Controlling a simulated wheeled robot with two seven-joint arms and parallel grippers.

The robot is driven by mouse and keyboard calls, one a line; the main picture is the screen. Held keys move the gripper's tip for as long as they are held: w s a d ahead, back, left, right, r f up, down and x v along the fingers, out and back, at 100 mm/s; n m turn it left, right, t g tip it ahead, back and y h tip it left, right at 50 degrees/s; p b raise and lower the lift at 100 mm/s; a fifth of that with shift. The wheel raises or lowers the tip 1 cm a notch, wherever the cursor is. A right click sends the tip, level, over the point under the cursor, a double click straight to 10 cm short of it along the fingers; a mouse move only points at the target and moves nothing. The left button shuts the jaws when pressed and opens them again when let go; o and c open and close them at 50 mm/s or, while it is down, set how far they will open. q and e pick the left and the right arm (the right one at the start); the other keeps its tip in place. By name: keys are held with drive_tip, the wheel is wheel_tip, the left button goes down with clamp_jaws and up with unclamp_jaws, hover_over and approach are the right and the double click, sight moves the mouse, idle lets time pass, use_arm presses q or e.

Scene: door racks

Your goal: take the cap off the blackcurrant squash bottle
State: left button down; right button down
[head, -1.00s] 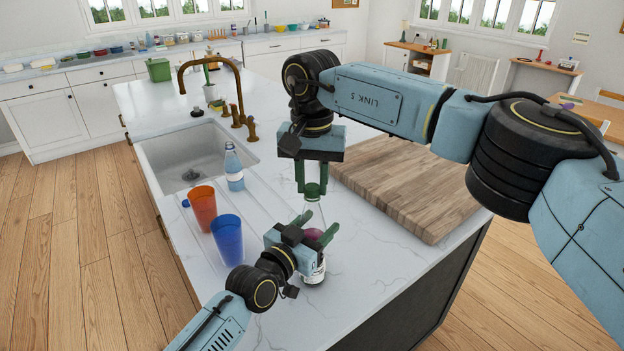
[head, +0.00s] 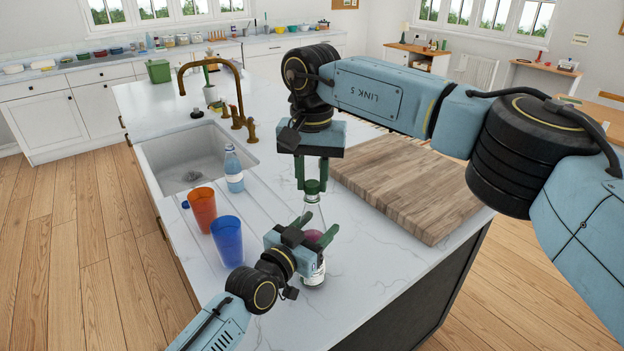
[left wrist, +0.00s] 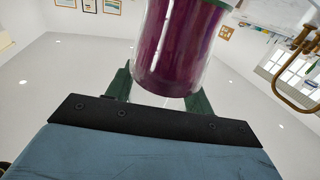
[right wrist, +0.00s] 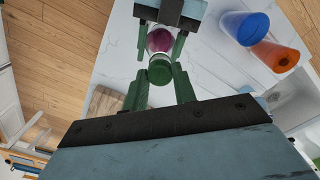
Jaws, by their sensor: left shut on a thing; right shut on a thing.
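The blackcurrant squash bottle (head: 313,270) is clear with purple squash inside and stands upright on the island top. My left gripper (head: 314,231) is shut around its body; the left wrist view shows the purple bottle (left wrist: 180,50) between the green fingers. The green cap (head: 313,187) is at the top of the bottle, between the fingertips of my right gripper (head: 312,180), which points down from above. In the right wrist view the cap (right wrist: 160,70) sits between the fingers, in line with the bottle. I cannot tell whether cap and neck still touch.
A blue cup (head: 227,242) and an orange cup (head: 201,210) stand left of the bottle. A small blue-capped bottle (head: 234,172) stands by the sink (head: 188,150). A wooden board (head: 410,190) lies to the right. The brass tap (head: 232,95) rises behind.

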sight(312, 183)
drive_tip(key=shift+r, duration=0.6)
drive_tip(key=shift+r, duration=2)
use_arm(q)
drive_tip(key=shift+c, duration=2.4)
unclamp_jaws()
